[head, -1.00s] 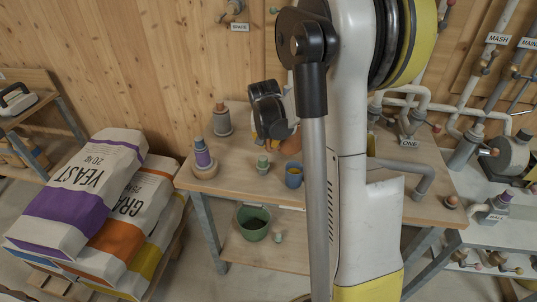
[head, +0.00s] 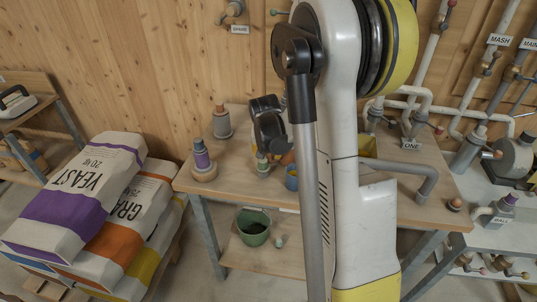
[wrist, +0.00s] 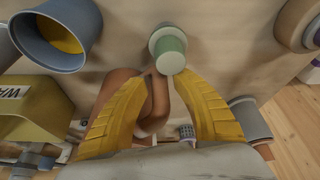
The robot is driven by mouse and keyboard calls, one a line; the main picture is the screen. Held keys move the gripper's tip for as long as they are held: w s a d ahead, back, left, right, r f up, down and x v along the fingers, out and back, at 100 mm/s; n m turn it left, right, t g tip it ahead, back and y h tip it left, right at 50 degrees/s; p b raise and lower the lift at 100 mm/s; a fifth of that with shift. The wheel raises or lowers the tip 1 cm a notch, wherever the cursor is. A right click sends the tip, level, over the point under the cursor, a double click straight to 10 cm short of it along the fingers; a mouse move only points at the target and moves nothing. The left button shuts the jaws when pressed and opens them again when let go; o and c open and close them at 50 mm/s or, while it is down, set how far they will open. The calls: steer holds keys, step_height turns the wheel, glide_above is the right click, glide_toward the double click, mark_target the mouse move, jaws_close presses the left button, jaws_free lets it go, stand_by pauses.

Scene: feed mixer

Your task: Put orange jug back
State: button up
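The orange jug (head: 287,158) is on the wooden table in the head view, mostly hidden behind my gripper. In the wrist view an orange-brown body, likely the jug (wrist: 157,105), shows between and left of my yellow fingers. My gripper (wrist: 165,75) points down over the table, its fingertips apart with a gap between them. In the head view my gripper (head: 264,145) is low, close by the jug and a small green bottle (head: 262,164). The green bottle (wrist: 168,48) shows just beyond the fingertips in the wrist view. I see no clear grip on the jug.
A blue cup (head: 292,178) stands right of the green bottle. A purple-banded bottle on a round base (head: 203,160) and a grey bottle (head: 221,122) stand to the left. A green bucket (head: 253,228) sits on the lower shelf. Pipes and valves (head: 425,125) crowd the right.

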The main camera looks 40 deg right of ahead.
steer(key=shift+r, duration=0.1)
steer(key=shift+r+p, duration=0.3)
steer(key=shift+r, duration=0.05)
steer(key=p+v, duration=0.4)
steer(key=v, duration=0.7)
steer(key=s+a+r+n+t+y, duration=0.1)
steer(key=s+a+r+n, duration=0.3)
steer(key=s+a, duration=0.4)
steer(key=s+a+r+n+t+y, duration=0.2)
steer(key=s+a, duration=0.6)
steer(key=a, duration=0.8)
step_height(320, 180, up, 2)
steer(key=shift+s+r+n+t, duration=0.15)
steer(key=shift+n+t, duration=0.35)
steer(key=shift+n, duration=0.4)
